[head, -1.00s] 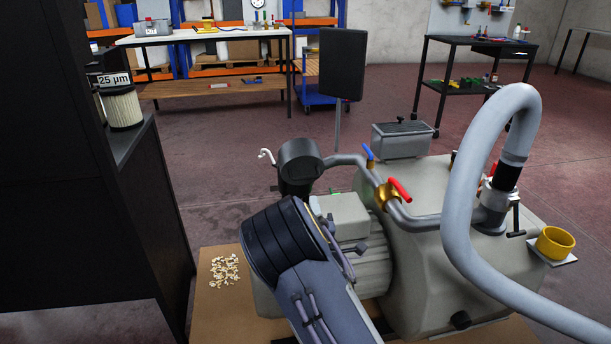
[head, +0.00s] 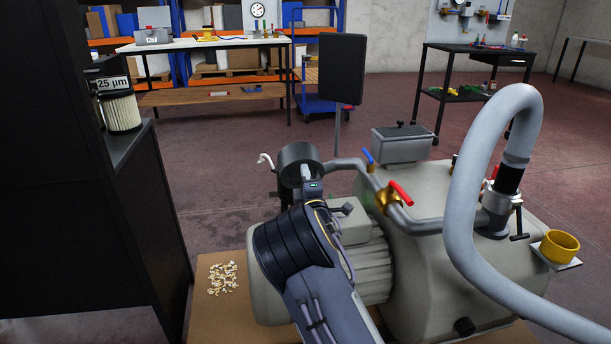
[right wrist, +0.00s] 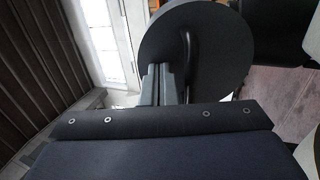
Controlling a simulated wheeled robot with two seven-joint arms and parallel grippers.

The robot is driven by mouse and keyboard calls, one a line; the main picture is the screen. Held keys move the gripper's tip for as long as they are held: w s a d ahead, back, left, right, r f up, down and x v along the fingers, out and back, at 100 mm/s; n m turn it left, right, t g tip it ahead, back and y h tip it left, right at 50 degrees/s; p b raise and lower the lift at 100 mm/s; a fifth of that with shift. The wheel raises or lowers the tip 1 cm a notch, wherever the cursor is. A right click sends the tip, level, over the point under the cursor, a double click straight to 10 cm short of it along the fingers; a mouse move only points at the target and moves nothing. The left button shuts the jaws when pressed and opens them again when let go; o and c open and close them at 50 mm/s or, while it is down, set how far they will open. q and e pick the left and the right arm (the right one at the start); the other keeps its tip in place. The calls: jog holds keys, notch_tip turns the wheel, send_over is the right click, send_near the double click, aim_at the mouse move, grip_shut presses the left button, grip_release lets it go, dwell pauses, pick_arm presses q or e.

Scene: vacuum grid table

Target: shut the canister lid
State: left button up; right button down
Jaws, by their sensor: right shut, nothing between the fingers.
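The canister lid (head: 297,153) is a dark round disc, raised on edge at the back left of the grey pump. The dark canister body (head: 286,191) beneath it is mostly hidden behind my right arm. My right gripper (head: 306,174) is shut and empty, its fingers pointing up in front of the lid. In the right wrist view the fingers (right wrist: 164,75) overlap the left part of the lid's face (right wrist: 210,50), which has a curved dark bar on it. I cannot tell whether they touch it. My left gripper is out of view.
The grey pump (head: 440,270) carries a blue-handled valve (head: 369,156), a red-handled valve (head: 400,192) and a thick grey hose (head: 463,150). A dark cabinet on the left bears a pleated filter (head: 122,112). Pale pellets (head: 222,278) lie on the brown base. A yellow cup (head: 559,245) stands at right.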

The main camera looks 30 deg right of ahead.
aim_at(301, 145)
jog(key=shift+w+r+p, duration=0.1)
jog(key=shift+r+p, duration=0.3)
jog(key=shift+p, duration=0.2)
jog(key=w+r+g+p, duration=0.1)
jog(key=r+g+p, duration=0.1)
jog(key=p, duration=0.2)
jog(key=w+d+r+g+y+p, duration=0.1)
jog(key=w+r+g+p, duration=0.1)
jog(key=p, duration=0.3)
jog(key=w+r+g+p, duration=0.2)
jog(key=p, duration=0.3)
jog(key=shift+w+d+r+y, duration=0.15)
jog(key=shift+w+d+y, duration=0.05)
jog(key=shift+d+y, duration=0.1)
jog(key=p, duration=0.1)
jog(key=w+g, duration=0.1)
jog(key=w+p, duration=0.1)
jog(key=shift+d+r+p, duration=0.25)
jog(key=shift+d+p, duration=0.05)
jog(key=shift+p, duration=0.05)
jog(key=r+p+x, duration=0.2)
jog(key=p+x, duration=0.5)
jog(key=x, duration=0.2)
jog(key=shift+w+p, duration=0.4)
jog(key=shift+w, duration=0.25)
jog(key=shift+a+f+g, duration=0.15)
jog(key=shift+f+g, duration=0.05)
jog(key=shift+g, duration=0.1)
